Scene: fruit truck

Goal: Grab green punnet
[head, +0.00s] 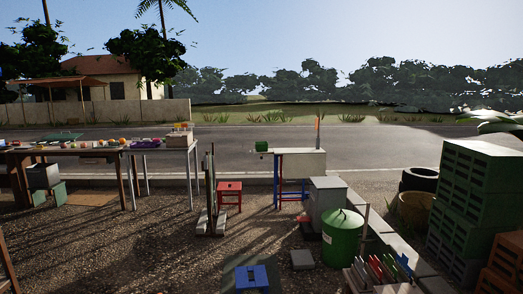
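A small green box-like thing (262,146) shows at the left end of a white-topped stand (301,151) in the middle distance. A flatter green thing (60,137) lies at the back of the long table (70,151) at the left. Both are too small for me to tell which is a green punnet. Neither of my grippers is in view.
A second table (160,145) holds a crate (180,140). Stacked green crates (478,185) fill the right. Gravel at centre left is mostly clear.

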